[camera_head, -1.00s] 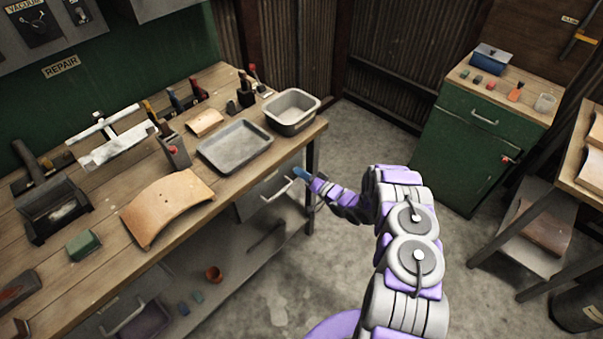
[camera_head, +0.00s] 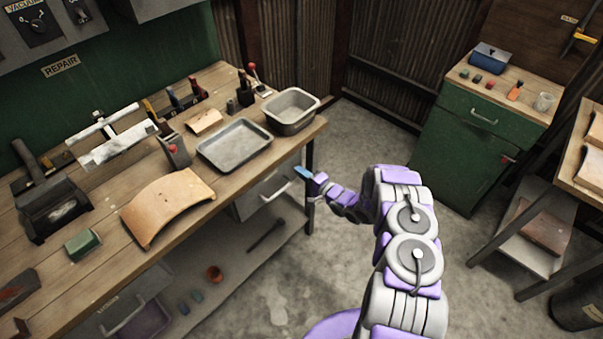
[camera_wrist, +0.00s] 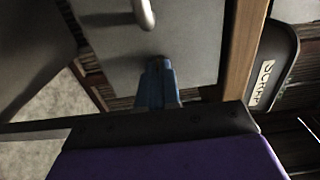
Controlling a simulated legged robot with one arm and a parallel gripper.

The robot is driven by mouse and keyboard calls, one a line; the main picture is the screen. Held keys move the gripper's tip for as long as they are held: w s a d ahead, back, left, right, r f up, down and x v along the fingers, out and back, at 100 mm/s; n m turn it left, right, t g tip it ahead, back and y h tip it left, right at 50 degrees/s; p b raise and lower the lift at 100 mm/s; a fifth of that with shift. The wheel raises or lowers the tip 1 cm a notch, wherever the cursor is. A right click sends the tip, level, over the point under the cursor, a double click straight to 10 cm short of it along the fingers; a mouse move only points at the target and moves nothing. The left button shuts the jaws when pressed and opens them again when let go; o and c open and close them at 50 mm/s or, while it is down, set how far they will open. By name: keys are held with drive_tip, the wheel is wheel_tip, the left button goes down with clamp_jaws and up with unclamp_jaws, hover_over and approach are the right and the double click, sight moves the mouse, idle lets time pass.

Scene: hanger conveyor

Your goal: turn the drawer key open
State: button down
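The grey drawer (camera_head: 249,204) is under the workbench's right end, with a metal pull handle (camera_head: 277,190). In the wrist view, the drawer's grey front (camera_wrist: 105,60) fills the upper middle and its handle (camera_wrist: 145,12) is at the top. My gripper (camera_head: 301,172) is at the drawer front, near the bench's corner leg. Its blue fingers (camera_wrist: 158,68) are close together in the wrist view, with their tips at a small dark spot on the front below the handle. I cannot make out the key; the fingertips may hide it.
The wooden bench (camera_head: 100,262) carries a flat tray (camera_head: 235,146), a deep tub (camera_head: 291,110) and tools. A bench leg (camera_head: 310,165) stands close to my gripper. A green cabinet (camera_head: 455,150) stands at the right. The floor between is clear.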

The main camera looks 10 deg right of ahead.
drive_tip(key=c, duration=1.8)
unclamp_jaws()
drive_tip(key=shift+d, duration=0.2)
drive_tip(key=shift+o, duration=1.4)
drive_tip(key=shift+w+f, duration=0.2)
drive_tip(key=shift+o, duration=0.8)
drive_tip(key=shift+s+r, duration=0.1)
drive_tip(key=p+v, duration=0.2)
drive_tip(key=v, duration=1.5)
drive_tip(key=shift+s+d, duration=0.15)
